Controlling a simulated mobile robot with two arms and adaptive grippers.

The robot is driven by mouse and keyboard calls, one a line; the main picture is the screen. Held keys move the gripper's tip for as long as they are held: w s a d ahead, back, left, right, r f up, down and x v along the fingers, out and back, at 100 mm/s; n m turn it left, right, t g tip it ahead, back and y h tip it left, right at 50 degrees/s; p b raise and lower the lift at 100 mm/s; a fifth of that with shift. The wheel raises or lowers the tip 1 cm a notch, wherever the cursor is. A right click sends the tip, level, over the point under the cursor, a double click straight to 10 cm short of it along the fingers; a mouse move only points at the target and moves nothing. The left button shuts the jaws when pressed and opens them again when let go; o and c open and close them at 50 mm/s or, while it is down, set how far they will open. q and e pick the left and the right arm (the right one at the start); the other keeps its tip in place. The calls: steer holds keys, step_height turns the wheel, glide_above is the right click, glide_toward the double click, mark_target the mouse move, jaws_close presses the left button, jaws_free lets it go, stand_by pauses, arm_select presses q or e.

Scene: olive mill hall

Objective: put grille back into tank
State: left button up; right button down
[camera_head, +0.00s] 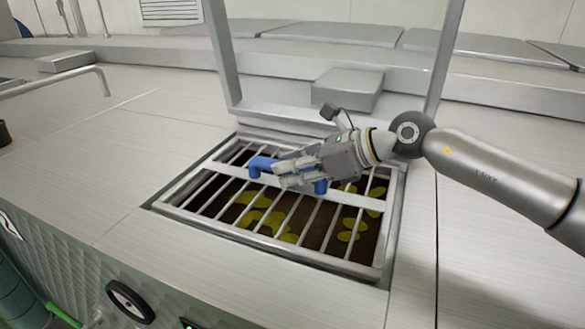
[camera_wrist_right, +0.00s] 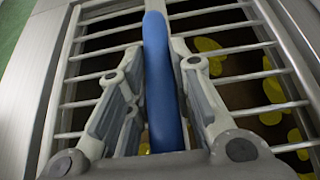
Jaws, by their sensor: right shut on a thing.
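The metal grille (camera_head: 222,198) lies in the rectangular opening of the tank (camera_head: 150,208), its bars running across a dark inside. In the head view it looks about level with the rim; I cannot tell whether it is fully seated. A blue handle (camera_head: 262,163) stands on its crossbar and also shows in the right wrist view (camera_wrist_right: 160,75). My right gripper (camera_head: 285,172) is shut on this handle, one finger on each side, and hides its middle. Below the bars lie dark liquid and yellow-green patches (camera_head: 276,222). My left gripper is not in view.
A raised clear lid in a metal frame (camera_head: 222,60) stands open behind the opening. A metal box (camera_head: 348,88) shows behind it. A bent rail (camera_head: 60,82) is at the left. The steel top left of the opening is clear.

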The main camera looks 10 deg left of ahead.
steer(key=shift+r, duration=0.15)
steer(key=c, duration=1.2)
jaws_free()
steer(key=shift+s, duration=0.15)
steer(key=shift+f, duration=0.4)
steer(key=v, duration=1.2)
steer(key=shift+r, duration=0.2)
